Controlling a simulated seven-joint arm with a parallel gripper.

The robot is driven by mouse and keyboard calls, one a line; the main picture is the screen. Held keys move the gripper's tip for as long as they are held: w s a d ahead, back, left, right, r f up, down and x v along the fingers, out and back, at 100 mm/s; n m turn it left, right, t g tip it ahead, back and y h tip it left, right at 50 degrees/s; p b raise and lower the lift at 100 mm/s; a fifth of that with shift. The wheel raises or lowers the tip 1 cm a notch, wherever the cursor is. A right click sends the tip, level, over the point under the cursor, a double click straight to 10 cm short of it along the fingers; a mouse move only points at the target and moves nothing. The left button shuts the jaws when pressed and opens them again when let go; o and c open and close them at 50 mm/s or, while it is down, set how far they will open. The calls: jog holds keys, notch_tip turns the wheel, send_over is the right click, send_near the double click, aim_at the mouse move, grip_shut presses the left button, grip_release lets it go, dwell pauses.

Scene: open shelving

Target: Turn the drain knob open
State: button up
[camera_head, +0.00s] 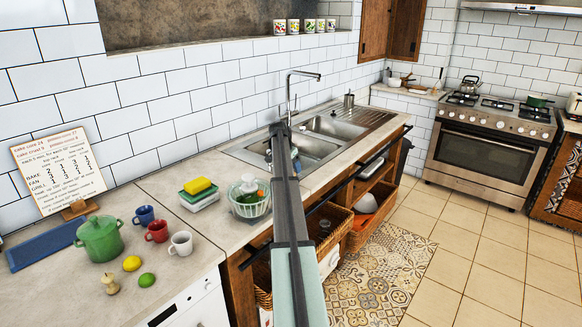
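The double steel sink (318,147) is set in the counter under the tiled wall, with a tall faucet (290,90) behind it. I cannot make out a drain knob; it is too small or hidden. My arm reaches from the bottom middle up over the near side of the sink and covers part of the left basin. My gripper (279,129) seems to be at the dark far end of the arm, near the foot of the faucet. Its fingers cannot be made out, nor whether it touches anything.
A colander bowl (250,197) stands close left of my arm, with a yellow sponge (197,185) beside it. Mugs, a green pot (100,238) and fruit stand further left. A steel canister (349,100) is behind the sink. Baskets (330,222) sit below the counter.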

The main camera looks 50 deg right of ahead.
jog(key=v, duration=1.3)
jog(key=shift+a+r, duration=0.2)
jog(key=shift+r, duration=0.1)
